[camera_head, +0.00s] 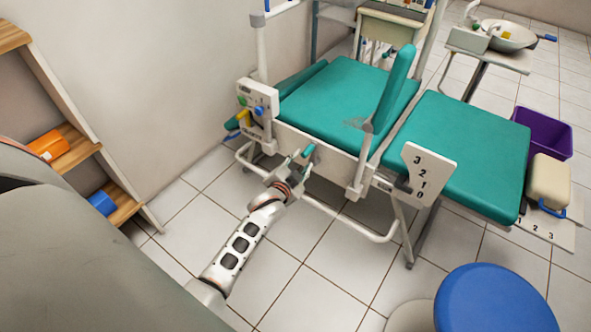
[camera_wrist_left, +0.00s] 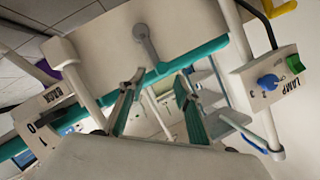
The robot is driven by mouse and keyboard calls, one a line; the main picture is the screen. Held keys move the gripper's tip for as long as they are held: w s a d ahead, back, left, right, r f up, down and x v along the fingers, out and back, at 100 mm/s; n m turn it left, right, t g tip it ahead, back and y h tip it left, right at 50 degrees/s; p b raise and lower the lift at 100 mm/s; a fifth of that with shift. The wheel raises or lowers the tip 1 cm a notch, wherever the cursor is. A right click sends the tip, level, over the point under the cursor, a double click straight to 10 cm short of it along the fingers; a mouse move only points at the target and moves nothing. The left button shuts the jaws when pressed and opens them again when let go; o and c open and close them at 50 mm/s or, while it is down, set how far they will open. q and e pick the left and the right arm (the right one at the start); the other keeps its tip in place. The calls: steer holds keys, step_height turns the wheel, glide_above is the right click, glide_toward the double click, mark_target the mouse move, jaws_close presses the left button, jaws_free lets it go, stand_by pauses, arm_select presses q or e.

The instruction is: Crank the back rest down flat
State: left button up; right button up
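The treatment chair has a teal seat pad (camera_head: 330,100) and a second teal pad (camera_head: 465,150) at its right, which looks like the back rest and lies close to level. Beside it stands a white plate (camera_head: 428,172) numbered 3 to 0; the left wrist view shows a plate (camera_wrist_left: 42,120) lettered BACK. A small grey lever or crank (camera_wrist_left: 146,42) is on the chair's white side panel. My left gripper (camera_head: 300,160) is in front of that panel; its fingers (camera_wrist_left: 155,108) are apart with nothing between them. My right gripper is not in view.
A teal arm pad (camera_head: 397,85) stands upright between the pads. A LAMP control box (camera_wrist_left: 270,78) is at the chair's other end. A blue stool (camera_head: 495,300) stands front right, a shelf (camera_head: 75,150) at left. A white frame rail (camera_head: 345,228) runs low along the chair.

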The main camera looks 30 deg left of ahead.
arm_select(q)
steer(key=shift+v, duration=2.7)
